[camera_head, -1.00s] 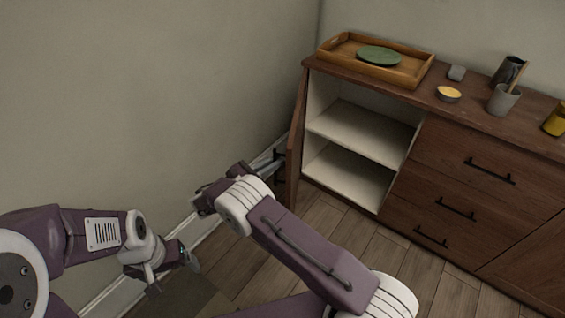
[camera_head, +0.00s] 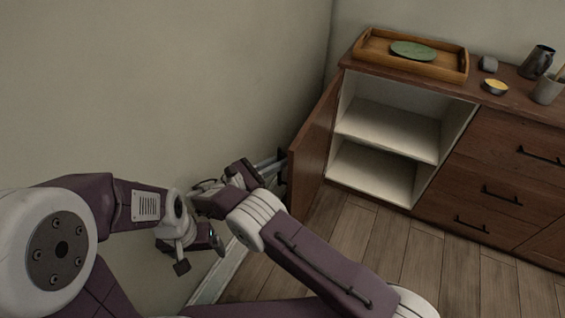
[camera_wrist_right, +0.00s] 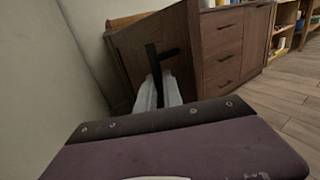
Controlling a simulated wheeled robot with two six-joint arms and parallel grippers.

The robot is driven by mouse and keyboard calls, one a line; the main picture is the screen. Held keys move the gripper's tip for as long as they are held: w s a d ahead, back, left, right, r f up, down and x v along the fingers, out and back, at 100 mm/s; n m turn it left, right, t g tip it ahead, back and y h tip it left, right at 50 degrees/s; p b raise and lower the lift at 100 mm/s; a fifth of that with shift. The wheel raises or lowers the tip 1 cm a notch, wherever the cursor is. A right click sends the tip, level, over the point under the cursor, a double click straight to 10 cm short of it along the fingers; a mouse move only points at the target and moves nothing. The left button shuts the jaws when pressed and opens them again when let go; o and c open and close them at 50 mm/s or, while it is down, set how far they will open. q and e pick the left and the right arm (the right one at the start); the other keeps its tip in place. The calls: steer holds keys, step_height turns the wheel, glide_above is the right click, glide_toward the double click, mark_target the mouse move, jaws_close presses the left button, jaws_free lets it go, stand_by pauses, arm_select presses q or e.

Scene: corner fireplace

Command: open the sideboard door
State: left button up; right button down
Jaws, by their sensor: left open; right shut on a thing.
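The brown wooden sideboard (camera_head: 430,210) stands against the back wall. Its left door (camera_head: 316,143) is swung wide open toward the left wall, and the pale shelves (camera_head: 388,128) inside are bare. My right gripper (camera_head: 282,165) is at the outer face of the door, partly hidden by the door edge and my wrist. In the right wrist view its pale fingers (camera_wrist_right: 158,92) are shut on the black door handle (camera_wrist_right: 155,62). My left gripper (camera_head: 200,256) is open and empty, left of my right arm and away from the door.
On the sideboard top are a wooden tray (camera_head: 372,61) with a green plate (camera_head: 413,50), a small yellow-filled bowl (camera_head: 495,87), a grey block (camera_head: 488,64), a dark jug (camera_head: 537,62) and a grey cup (camera_head: 547,90). The left wall (camera_head: 200,90) is close to the door. Wooden floor (camera_head: 385,260) in front is clear.

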arm_select(q)
steer(key=shift+w+a, duration=0.15)
steer(key=shift+w, duration=0.05)
arm_select(e)
steer(key=shift+w+a+r, duration=0.1)
steer(key=shift+w+r, duration=0.1)
steer(key=c, duration=1.8)
jaws_free()
steer(key=shift+c, duration=0.2)
steer(key=o, duration=0.3)
steer(key=shift+f, duration=0.1)
arm_select(q)
steer(key=shift+w, duration=0.1)
arm_select(e)
steer(key=shift+o, duration=0.2)
